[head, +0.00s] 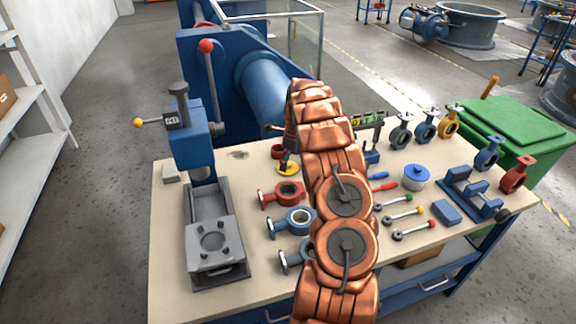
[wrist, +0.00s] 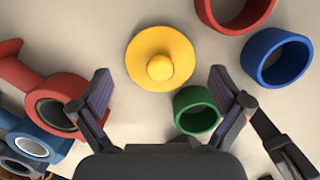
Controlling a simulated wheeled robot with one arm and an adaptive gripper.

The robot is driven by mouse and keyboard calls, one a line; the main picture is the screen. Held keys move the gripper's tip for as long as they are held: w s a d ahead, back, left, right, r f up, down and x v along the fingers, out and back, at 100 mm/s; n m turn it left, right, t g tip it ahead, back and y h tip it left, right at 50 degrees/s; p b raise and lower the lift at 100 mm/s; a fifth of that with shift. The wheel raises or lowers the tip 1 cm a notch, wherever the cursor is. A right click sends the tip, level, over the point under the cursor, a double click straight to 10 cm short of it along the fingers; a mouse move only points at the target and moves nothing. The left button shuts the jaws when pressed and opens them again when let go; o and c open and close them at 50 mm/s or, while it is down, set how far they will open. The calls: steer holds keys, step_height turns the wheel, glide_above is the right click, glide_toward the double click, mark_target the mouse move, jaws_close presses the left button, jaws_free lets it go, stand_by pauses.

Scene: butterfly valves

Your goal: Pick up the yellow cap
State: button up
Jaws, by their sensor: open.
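The yellow cap (wrist: 160,58) is a round disc with a small knob in its middle. It lies flat on the beige workbench, and in the head view it shows partly (head: 288,171) under my arm's end. My gripper (wrist: 160,76) is open and empty, its two fingers spread wide. In the wrist view the cap sits ahead of and between the fingertips, touching neither. In the head view my gripper (head: 288,158) hangs over the cap, partly hidden by my arm.
In the wrist view a green ring (wrist: 195,110) lies beside the right finger. A red ring (wrist: 236,10) and a blue ring (wrist: 276,56) lie at the upper right. A red valve body (wrist: 55,106) is left of the left finger. A blue press (head: 190,135) stands at the bench's left.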

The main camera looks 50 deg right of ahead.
steer(key=shift+w+f, duration=0.15)
steer(key=shift+f, duration=0.85)
